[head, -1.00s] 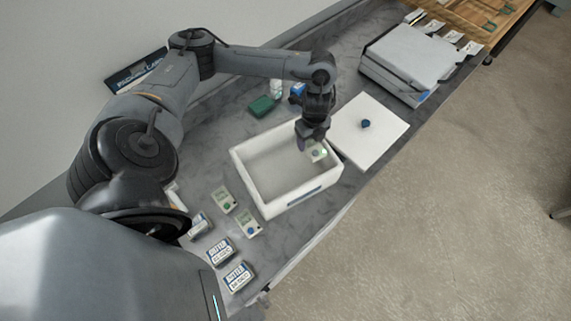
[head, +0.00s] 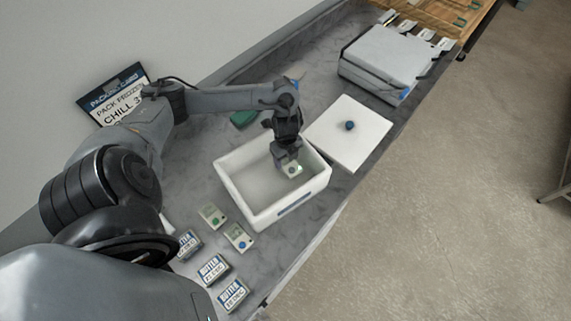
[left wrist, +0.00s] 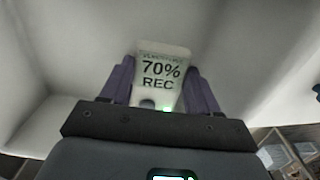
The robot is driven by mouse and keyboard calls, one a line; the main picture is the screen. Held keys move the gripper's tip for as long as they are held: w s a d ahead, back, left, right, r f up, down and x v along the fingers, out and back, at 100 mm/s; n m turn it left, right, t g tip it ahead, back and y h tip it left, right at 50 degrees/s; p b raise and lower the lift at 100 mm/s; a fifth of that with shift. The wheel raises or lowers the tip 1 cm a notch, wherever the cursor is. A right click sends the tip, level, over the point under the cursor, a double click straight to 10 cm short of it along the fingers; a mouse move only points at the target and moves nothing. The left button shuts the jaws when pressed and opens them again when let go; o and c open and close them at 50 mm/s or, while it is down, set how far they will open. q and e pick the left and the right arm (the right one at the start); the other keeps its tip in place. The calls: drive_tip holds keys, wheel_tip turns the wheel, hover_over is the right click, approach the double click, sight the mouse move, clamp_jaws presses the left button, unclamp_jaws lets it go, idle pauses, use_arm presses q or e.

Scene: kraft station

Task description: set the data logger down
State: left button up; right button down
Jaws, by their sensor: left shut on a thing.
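The data logger (head: 293,170) is a small pale box. In the left wrist view the logger (left wrist: 162,75) shows "70% REC" and a green light. My left gripper (head: 290,160) is shut on it, with a purple finger on each side. It holds the logger inside the open white box (head: 245,213), near the far right end. I cannot tell whether the logger touches the box floor. My right gripper is not in view.
Several labelled packs (head: 213,269) lie nearer. A white lid (head: 347,134) with a blue knob lies beyond the box. A grey case (head: 388,62) stands at the back.

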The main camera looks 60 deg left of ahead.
sight(286, 160)
use_arm(q)
wheel_tip(286, 160, down, 3)
drive_tip(key=shift+r, duration=0.1)
drive_tip(key=shift+f, duration=0.45)
drive_tip(key=o, duration=1.2)
drive_tip(key=shift+f+b, duration=0.1)
drive_tip(key=shift+b, duration=0.2)
drive_tip(key=shift+c, duration=0.2)
wheel_tip(286, 160, up, 11)
drive_tip(key=p, duration=0.3)
drive_tip(key=shift+r, duration=0.6)
